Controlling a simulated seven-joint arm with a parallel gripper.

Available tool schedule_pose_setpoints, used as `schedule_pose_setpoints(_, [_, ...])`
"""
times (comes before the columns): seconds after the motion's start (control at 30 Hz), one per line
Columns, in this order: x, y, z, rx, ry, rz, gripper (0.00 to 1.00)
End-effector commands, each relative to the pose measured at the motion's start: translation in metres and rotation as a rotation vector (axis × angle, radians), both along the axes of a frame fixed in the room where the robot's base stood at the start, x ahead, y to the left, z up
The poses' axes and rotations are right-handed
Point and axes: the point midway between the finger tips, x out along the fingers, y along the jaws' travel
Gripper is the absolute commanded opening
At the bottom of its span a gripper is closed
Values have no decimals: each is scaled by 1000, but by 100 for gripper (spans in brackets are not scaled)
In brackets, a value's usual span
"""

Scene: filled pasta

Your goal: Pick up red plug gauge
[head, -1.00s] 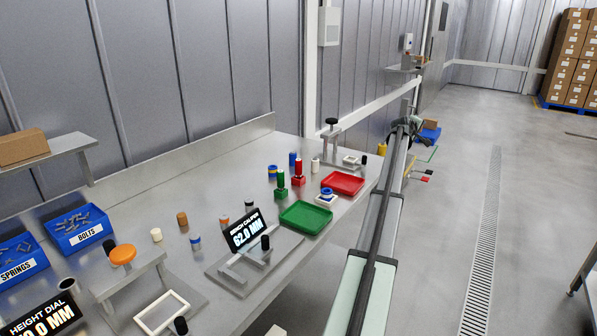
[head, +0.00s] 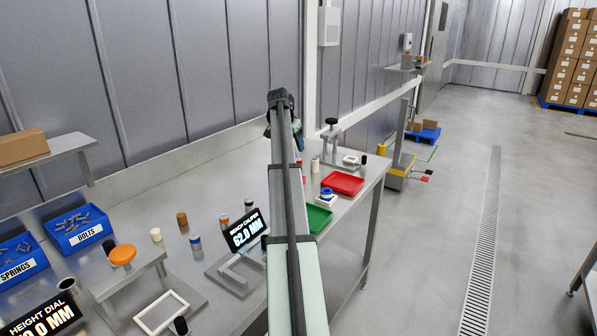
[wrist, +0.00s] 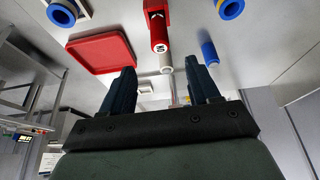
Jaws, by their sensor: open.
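The red plug gauge (wrist: 158,30) shows at the top middle of the wrist view, a red handle with a marked round end and a red block base. My gripper (wrist: 160,70) is open, its two dark fingers apart with nothing held between them. The gauge lies beyond the fingertips, roughly in line with the gap and apart from them. In the head view my arm covers most of the gauge's place on the bench, and the fingers cannot be made out.
A green tray (head: 318,218) is partly hidden by my arm. A caliper display (head: 245,232) stands nearer on the bench (head: 175,190).

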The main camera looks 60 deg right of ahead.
Motion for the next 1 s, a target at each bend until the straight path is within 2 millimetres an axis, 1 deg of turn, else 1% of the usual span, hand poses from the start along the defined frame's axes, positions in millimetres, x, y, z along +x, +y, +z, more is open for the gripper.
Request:
schedule_pose_setpoints(0.03, [3, 5, 0, 8, -2, -8, 61])
schedule_pose_setpoints(0.1, [4, 7, -2, 15, -4, -16, 61])
schedule_pose_setpoints(0.27, [4, 1, -16, 16, -4, -17, 61])
schedule_pose_setpoints(0.63, [4, -22, -70, 15, -4, -15, 61])
schedule_pose_setpoints(0.7, [3, -25, -76, 14, -4, -15, 61])
schedule_pose_setpoints(0.93, [3, -29, -86, 13, -5, -14, 61])
schedule_pose_setpoints(1.0, [2, -31, -93, 14, -4, -15, 61])
